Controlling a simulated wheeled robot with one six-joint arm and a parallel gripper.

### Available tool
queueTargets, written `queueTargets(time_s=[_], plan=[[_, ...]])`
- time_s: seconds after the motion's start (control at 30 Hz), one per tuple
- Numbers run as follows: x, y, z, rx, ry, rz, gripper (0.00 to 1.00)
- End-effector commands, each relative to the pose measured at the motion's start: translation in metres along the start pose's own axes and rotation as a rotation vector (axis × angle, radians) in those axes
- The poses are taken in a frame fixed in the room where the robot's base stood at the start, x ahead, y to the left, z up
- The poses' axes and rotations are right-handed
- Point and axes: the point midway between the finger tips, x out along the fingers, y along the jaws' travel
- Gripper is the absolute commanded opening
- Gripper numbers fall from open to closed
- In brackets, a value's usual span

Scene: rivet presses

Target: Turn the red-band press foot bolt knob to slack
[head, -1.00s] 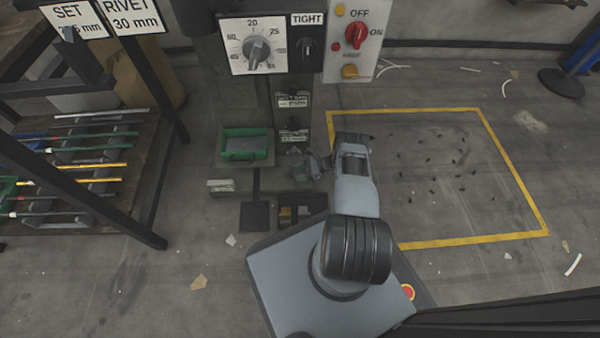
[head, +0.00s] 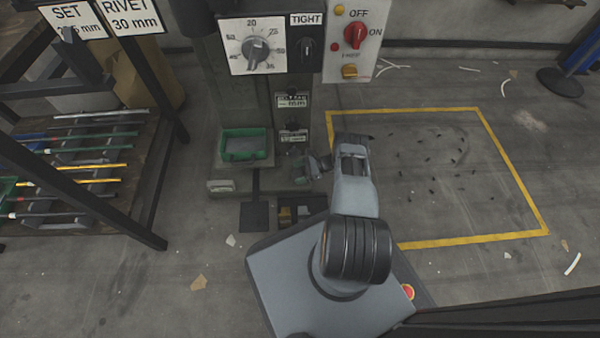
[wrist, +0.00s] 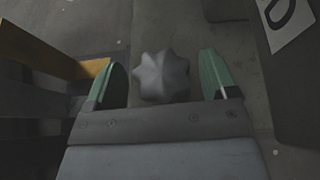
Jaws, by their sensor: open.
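A grey star-shaped knob (wrist: 163,76) sits low at the press foot. In the wrist view it lies between the two green fingertips of my gripper (wrist: 163,80), with a gap on each side. My gripper is open, and its fingers point towards the knob's base. In the head view my gripper (head: 313,165) is at the right side of the press foot (head: 218,187), and the knob is hard to make out there. No red band is clearly visible in these frames.
The press carries a dial (head: 256,48), a TIGHT switch (head: 307,48) and a red ON/OFF knob (head: 355,35). A green tray (head: 244,145) stands on the press. A dark box (head: 302,208) lies by the foot. A rack of rods (head: 80,165) is at left. Yellow-lined floor (head: 440,170) lies right.

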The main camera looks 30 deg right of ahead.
Motion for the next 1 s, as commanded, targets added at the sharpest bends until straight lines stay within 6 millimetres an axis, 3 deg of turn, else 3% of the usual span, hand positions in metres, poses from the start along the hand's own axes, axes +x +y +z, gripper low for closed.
queueTargets(time_s=[0.17, 0.7, 1.0], plan=[[-0.012, -0.001, 0.001, 0.000, 0.000, -0.005, 0.79], [-0.113, 0.000, 0.000, 0.001, 0.001, -0.004, 0.79], [-0.137, 0.000, 0.000, 0.000, 0.000, -0.001, 0.79]])
